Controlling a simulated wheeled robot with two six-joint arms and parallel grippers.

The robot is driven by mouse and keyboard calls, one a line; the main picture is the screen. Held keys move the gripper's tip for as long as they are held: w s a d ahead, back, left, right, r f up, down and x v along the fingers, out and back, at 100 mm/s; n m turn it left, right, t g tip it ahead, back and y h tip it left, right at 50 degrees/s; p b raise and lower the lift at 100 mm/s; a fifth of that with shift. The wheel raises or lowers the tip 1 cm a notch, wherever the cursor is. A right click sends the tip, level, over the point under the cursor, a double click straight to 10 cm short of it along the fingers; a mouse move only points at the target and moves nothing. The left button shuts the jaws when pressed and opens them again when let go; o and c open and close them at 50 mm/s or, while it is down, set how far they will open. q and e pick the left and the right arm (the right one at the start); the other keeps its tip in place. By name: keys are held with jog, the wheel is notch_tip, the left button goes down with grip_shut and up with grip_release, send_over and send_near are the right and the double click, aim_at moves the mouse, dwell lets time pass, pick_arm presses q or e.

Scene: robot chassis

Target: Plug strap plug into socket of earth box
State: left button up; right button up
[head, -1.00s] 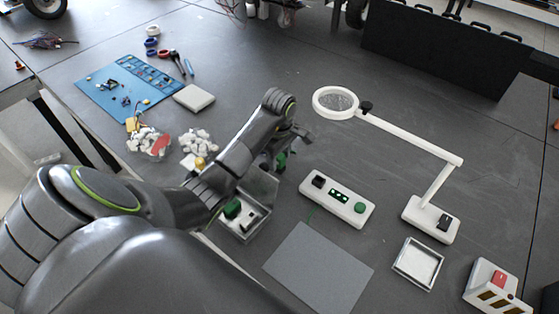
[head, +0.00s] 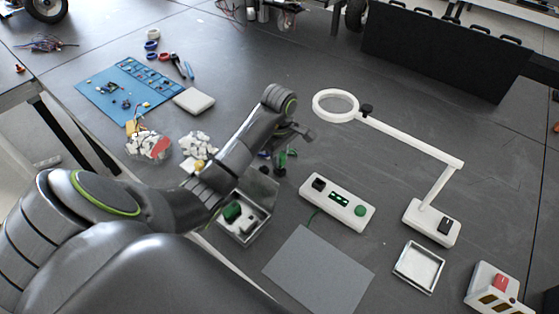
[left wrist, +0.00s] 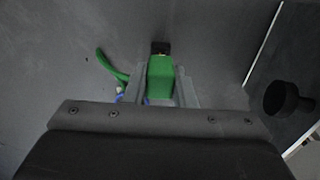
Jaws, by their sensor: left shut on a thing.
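The green strap plug (left wrist: 160,78) has a dark tip and sits between the two fingers of my left gripper (left wrist: 163,90), which is shut on it. A curved green cord (left wrist: 112,66) shows beside the fingers. In the head view my left gripper (head: 287,152) is above the table, left of and behind the earth box (head: 338,203), with green showing at its fingers. The earth box is a long white case with a black socket block (head: 319,184), a green panel and a round green button. The plug is apart from it. My right gripper is not in view.
A metal tray (head: 262,232) with a green item stands left of the earth box. A grey mat (head: 318,270) lies in front, a white magnifier lamp (head: 431,224) stands to the right, and a small white tray (head: 419,266) lies near. A blue mat (head: 110,105) is far left.

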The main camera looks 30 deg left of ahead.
pick_arm(q)
notch_tip(320, 180, up, 6)
jog(key=p, duration=0.4)
jog(key=shift+r+p, duration=0.15)
jog(key=shift+p, duration=0.2)
notch_tip(320, 180, up, 3)
jog(key=p, duration=0.3)
jog(key=shift+r, duration=0.2)
jog(key=shift+f, duration=0.15)
